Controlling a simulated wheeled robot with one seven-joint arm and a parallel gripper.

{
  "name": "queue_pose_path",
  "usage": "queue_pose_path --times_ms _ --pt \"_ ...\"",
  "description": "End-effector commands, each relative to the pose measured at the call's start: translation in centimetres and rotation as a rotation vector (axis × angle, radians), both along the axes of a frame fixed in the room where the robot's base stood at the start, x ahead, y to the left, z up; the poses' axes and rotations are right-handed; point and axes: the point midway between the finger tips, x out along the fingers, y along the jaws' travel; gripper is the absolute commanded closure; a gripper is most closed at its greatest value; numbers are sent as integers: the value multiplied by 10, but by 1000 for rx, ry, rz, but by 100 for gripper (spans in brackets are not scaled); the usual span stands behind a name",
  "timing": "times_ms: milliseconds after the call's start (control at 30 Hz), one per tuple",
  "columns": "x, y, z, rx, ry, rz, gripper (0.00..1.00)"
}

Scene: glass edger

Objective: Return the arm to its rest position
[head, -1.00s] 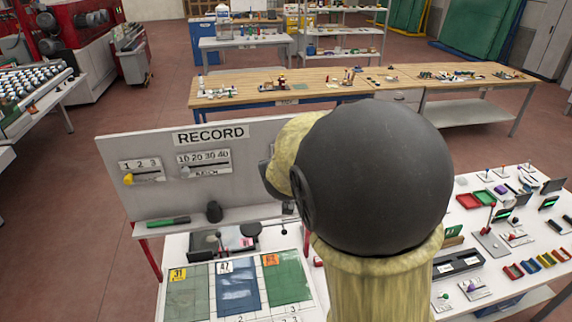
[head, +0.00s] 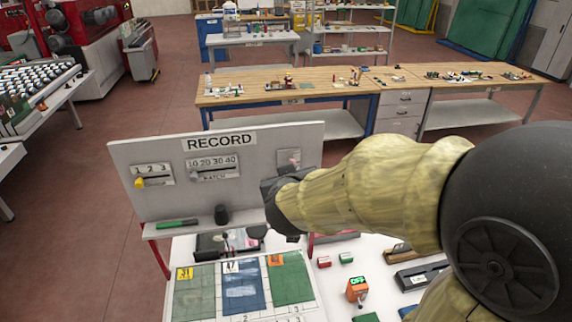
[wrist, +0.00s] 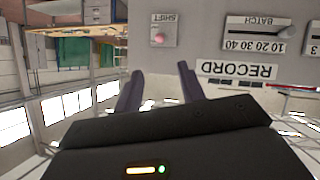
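My gripper (head: 283,205) is at the end of my arm, in front of the right part of the grey RECORD board (head: 260,165), above the white table. In the wrist view, my gripper (wrist: 160,90) shows two dark fingers standing apart with nothing between them. The RECORD board also shows upside down in the wrist view (wrist: 208,55), with the SHIFT plate (wrist: 163,30) and its pink knob just beyond the fingers. My arm bends across the right half of the head view and hides part of the table.
On the board are a 1 2 3 slider (head: 153,174) and a BATCH slider (head: 213,168). Its ledge holds a green marker (head: 176,223) and a dark cup (head: 221,215). Coloured numbered panels (head: 242,290) lie below. A wooden workbench (head: 290,95) stands behind, with open floor between.

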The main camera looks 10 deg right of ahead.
Motion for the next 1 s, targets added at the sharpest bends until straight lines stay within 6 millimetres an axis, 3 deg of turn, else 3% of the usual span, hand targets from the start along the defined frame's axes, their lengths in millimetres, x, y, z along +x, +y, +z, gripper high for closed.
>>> queue_pose_path --times_ms 167,267,367,567,800,900,1000 --pt "0 1 -7 8 6 9 61" --pt "-1 4 -27 36 29 35 61" --pt "-5 8 -61 84 80 77 61" --pt "-30 14 -147 196 275 144 61" --pt "-84 -1 -249 278 585 109 61" --pt "-111 -14 -284 289 716 58 61" --pt "-131 -25 -305 286 810 8 61"
